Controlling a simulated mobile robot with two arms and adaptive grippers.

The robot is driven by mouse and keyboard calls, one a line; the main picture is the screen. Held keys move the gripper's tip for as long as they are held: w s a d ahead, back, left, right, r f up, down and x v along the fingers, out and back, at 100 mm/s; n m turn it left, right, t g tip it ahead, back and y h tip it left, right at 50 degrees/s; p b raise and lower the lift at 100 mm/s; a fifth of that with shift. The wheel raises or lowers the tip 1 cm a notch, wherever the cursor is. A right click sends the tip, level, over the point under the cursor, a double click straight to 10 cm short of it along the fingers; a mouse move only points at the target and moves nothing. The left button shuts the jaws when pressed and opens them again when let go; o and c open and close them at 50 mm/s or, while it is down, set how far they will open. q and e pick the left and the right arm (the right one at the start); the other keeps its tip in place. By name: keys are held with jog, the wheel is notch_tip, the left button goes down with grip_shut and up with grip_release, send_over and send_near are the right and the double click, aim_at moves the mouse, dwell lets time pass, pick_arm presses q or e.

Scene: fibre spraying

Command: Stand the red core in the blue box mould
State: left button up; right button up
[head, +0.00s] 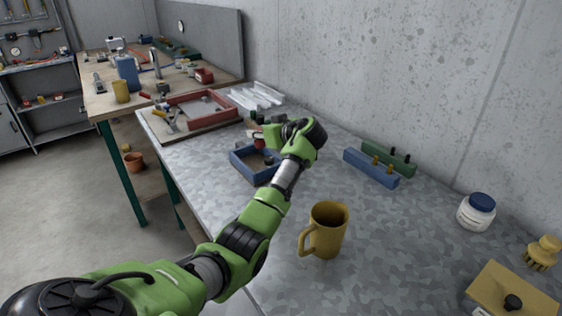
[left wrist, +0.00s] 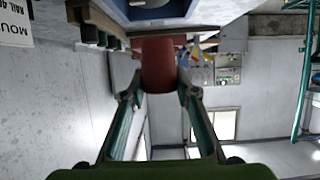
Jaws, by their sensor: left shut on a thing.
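The blue box mould (head: 238,168) lies open-topped on the grey metal bench, left of my forearm, with a dark piece inside it. My left arm reaches across the bench and partly hides the mould's right side. My left gripper (left wrist: 158,84) is shut on the red core (left wrist: 158,62), which sits between the two fingers in the left wrist view. In the head view the red core (head: 259,141) shows only as a small red patch beside the wrist, near the mould's far edge. I cannot tell its exact height or tilt. My right gripper is out of view.
A mustard mug (head: 328,230) stands nearer, right of my forearm. A blue block (head: 371,168) and a green block with pegs lie by the wall. A blue-lidded white jar (head: 476,213) and yellow box are at right. A red frame (head: 197,122) lies beyond the mould.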

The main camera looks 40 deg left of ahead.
aim_at(264, 145)
pick_arm(q)
jog(key=shift+w+d+f, duration=0.1)
jog(key=shift+w+f, duration=0.05)
jog(key=shift+f, duration=0.2)
notch_tip(264, 145, down, 4)
jog(key=shift+f+p, duration=0.1)
jog(key=shift+p, duration=0.55)
jog(key=shift+f, duration=2.35)
jog(key=shift+f, duration=0.15)
jog(key=o, duration=1.1)
